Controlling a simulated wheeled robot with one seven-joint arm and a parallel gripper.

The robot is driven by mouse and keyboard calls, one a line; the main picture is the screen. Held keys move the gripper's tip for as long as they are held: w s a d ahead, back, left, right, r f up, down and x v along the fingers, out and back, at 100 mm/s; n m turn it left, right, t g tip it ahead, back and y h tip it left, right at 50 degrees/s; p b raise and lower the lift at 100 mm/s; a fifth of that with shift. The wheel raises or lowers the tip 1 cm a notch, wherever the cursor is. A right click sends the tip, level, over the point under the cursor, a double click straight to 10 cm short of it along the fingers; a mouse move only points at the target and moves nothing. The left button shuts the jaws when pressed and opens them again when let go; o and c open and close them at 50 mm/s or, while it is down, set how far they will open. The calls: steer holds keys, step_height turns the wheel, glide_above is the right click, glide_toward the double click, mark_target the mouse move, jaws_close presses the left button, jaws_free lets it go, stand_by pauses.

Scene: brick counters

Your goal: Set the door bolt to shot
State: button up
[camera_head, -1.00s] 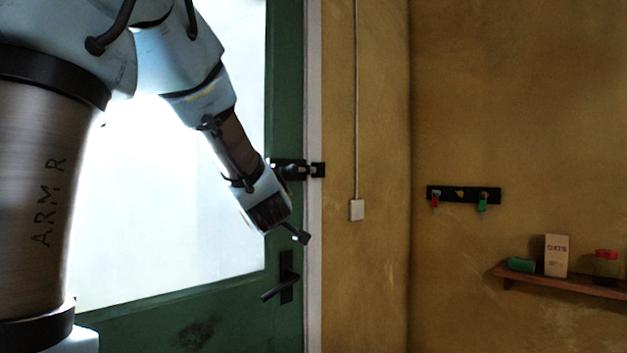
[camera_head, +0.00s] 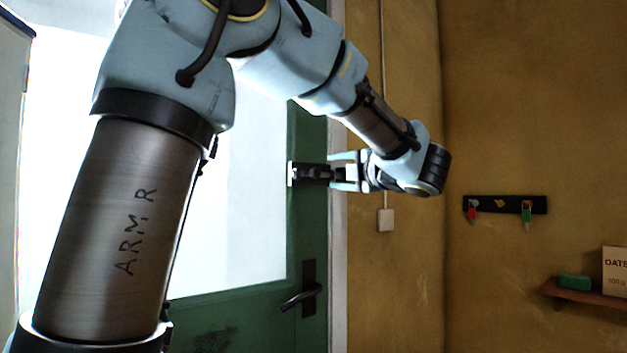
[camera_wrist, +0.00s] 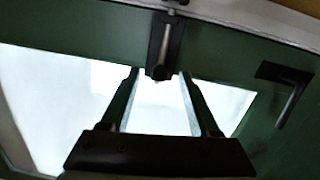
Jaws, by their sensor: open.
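The black door bolt (camera_head: 308,174) is mounted sideways on the green door near its right edge. Its right part and the keeper on the frame are hidden by my gripper in the head view. In the wrist view the bolt (camera_wrist: 165,45) shows as a dark plate with a metal rod. My gripper (camera_head: 333,171) is open, with its fingers pointing left at the bolt. In the wrist view the fingertips (camera_wrist: 160,74) lie on either side of the bolt's near end. Contact cannot be told, and the bolt's position is unclear.
A black door handle (camera_head: 308,290) sits below the bolt, and also at right in the wrist view (camera_wrist: 288,100). A white switch (camera_head: 385,220), a key rack (camera_head: 505,204) and a shelf (camera_head: 585,297) with an oats box (camera_head: 615,270) are on the yellow wall.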

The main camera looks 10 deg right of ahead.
mark_target(318, 173)
steer(key=w+a+p, duration=0.1)
steer(key=w, duration=0.1)
steer(key=w+a+n+y+p, duration=0.1)
steer(key=w+a, duration=0.1)
steer(key=w+a+n, duration=0.1)
steer(key=w, duration=0.2)
steer(key=shift+a+g+p, duration=0.35)
steer(key=shift+g+p, duration=0.05)
steer(key=shift+c, duration=0.4)
jaws_close()
stand_by(1.0)
